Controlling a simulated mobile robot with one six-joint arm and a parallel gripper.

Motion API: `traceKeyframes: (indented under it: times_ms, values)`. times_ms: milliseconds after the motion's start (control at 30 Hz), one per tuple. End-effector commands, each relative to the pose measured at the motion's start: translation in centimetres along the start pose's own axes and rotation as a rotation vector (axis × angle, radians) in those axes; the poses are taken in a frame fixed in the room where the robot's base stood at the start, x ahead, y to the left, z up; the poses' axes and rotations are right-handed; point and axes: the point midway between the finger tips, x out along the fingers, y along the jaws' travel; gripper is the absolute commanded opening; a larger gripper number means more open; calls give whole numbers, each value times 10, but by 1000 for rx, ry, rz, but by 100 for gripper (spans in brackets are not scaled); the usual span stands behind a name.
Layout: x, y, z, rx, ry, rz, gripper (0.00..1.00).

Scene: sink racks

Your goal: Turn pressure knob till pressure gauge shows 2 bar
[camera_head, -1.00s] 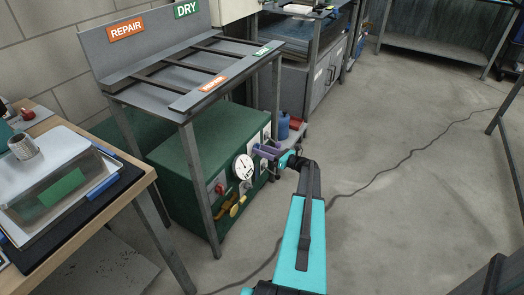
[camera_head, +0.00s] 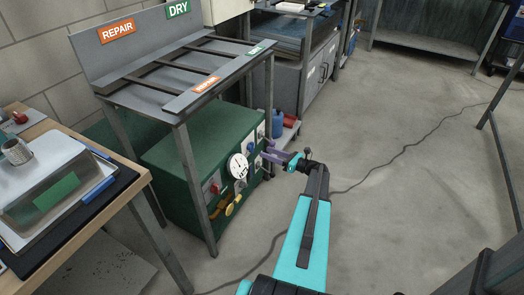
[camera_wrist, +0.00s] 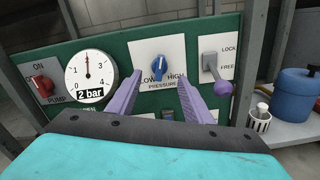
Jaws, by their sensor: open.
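The blue pressure knob (camera_wrist: 159,66) sits on a white plate marked LOW, HIGH and PRESSURE in the wrist view. Its pointer stands roughly upright between the two marks. The white pressure gauge (camera_wrist: 91,77) is to its left, with its needle pointing straight up, midway between 1 and 3; a "2 bar" label sits at its bottom. The gauge also shows in the head view (camera_head: 238,166). My gripper (camera_wrist: 159,77) is open and empty, its purple fingers apart on either side of the knob in the picture. In the head view my gripper (camera_head: 264,156) stands off the panel.
The green cabinet (camera_head: 199,148) stands under a grey rack (camera_head: 150,97). A red pump switch (camera_wrist: 41,87) is left of the gauge, and a purple-tipped lock lever (camera_wrist: 222,87) is right of the knob. A blue canister (camera_wrist: 296,94) stands further right.

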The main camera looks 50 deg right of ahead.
Motion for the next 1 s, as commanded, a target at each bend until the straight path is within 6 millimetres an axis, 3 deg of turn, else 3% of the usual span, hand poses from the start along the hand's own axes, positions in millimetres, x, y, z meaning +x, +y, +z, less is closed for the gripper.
traceKeyframes:
  times_ms: [200, 400, 1000]
  values:
    - [-36, 0, 1, 0, 0, -1, 46]
    - [-58, 0, 0, 0, -1, 0, 46]
    - [-66, 0, 0, 0, 0, 1, 46]
